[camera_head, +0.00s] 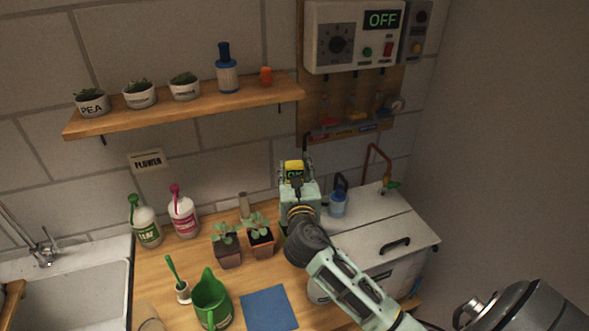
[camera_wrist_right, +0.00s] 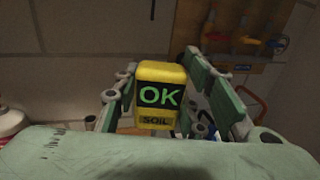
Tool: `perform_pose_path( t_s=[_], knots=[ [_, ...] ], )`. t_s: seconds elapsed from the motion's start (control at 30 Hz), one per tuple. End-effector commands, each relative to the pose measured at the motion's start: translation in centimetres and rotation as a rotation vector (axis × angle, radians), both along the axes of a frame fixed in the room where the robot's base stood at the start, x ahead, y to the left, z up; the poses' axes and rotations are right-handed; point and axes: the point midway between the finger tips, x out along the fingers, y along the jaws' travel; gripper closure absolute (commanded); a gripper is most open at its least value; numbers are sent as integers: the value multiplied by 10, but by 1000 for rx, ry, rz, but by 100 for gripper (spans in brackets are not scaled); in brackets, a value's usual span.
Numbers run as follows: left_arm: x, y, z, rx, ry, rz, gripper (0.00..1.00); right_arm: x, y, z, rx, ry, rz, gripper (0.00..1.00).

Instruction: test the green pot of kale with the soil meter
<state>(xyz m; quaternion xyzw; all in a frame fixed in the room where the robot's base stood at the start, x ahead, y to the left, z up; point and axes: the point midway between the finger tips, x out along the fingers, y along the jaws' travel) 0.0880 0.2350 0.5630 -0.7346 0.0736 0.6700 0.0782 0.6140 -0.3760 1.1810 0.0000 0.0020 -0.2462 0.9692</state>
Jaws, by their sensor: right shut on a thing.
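My right gripper (camera_head: 295,182) is shut on the yellow soil meter (camera_head: 293,167), above the back of the wooden bench. In the right wrist view the soil meter (camera_wrist_right: 158,95) sits between the fingers, upright, with "OK" in green on its dark display and "SOIL" below. Its lower end and whatever is under it are hidden by my gripper and arm. I cannot make out a green pot of kale. Two seedlings in brownish pots, a left one (camera_head: 229,257) and a right one (camera_head: 262,245), stand left of my arm. My left gripper is not in view.
A white lidded box (camera_head: 395,232) is right of my arm, with a blue cup (camera_head: 338,203) on it. A shelf (camera_head: 205,106) holds small labelled pots.

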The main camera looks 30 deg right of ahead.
Motion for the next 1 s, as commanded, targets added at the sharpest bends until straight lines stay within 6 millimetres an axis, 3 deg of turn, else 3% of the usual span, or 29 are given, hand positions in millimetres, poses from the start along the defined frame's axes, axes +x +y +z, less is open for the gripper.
perform_pose_path(
  t_s=[0.07,0.7,1.0],
  knots=[
    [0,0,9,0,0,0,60,0,0,9,-1,0,0,90],
    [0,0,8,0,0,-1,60,-1,0,8,0,-1,0,90],
    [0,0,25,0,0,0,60,-27,17,17,0,1,2,90]
  ],
)
